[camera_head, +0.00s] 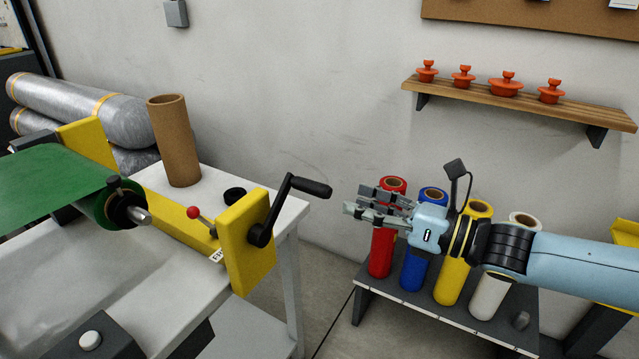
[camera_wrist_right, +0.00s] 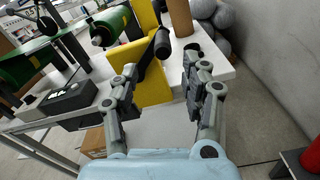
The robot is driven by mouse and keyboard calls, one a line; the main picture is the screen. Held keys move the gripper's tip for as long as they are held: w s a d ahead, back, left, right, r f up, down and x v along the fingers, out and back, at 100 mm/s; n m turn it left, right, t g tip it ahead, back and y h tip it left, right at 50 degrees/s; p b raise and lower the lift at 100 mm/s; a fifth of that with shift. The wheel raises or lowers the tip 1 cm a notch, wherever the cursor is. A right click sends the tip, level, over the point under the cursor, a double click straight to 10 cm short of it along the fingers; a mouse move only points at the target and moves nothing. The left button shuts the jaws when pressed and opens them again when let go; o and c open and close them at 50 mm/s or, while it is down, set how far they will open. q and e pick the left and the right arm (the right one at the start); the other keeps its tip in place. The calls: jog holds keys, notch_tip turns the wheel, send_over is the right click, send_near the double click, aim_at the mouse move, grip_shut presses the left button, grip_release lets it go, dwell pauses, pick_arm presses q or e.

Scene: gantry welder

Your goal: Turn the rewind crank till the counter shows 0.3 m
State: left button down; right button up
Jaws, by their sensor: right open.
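The black rewind crank (camera_head: 288,205) is mounted on the yellow end block (camera_head: 243,240) at the table's right end, its arm rising to a handle (camera_head: 313,187) that points right. In the right wrist view the crank handle (camera_wrist_right: 162,42) shows beyond the fingers. My right gripper (camera_head: 364,204) is open and empty, right of the handle and apart from it. Its open fingers also show in the wrist view (camera_wrist_right: 160,78). A dark box with a pale display (camera_wrist_right: 54,95) stands on the table; its reading is too small to tell. A jointed part at the wrist view's top left may be my left gripper (camera_wrist_right: 30,10).
A red-knobbed lever (camera_head: 194,213) and a cardboard tube (camera_head: 175,140) are behind the block. The green roll (camera_head: 115,205) lies to its left. Several coloured rolls stand on a low grey rack (camera_head: 440,308) below my right arm. A wall shelf (camera_head: 520,105) holds orange knobs.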

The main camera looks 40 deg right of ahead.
aim_at(319, 185)
jog(key=b+x, duration=0.2)
jog(key=b, duration=0.1)
jog(key=b+x, duration=0.4)
jog(key=b, duration=0.1)
jog(key=shift+w+f+b, duration=0.3)
jog(key=shift+w+f, duration=0.05)
jog(key=w+p, duration=0.1)
jog(key=w+r+p, duration=0.1)
jog(key=shift+a+r+p, duration=0.15)
jog(key=shift+a+p, duration=0.1)
jog(key=shift+p, duration=0.1)
jog(key=shift+w+a+f+p, duration=0.3)
jog(key=shift+w+a+p, duration=0.05)
jog(key=shift+w+p, duration=0.1)
jog(key=shift+f, duration=0.15)
grip_shut()
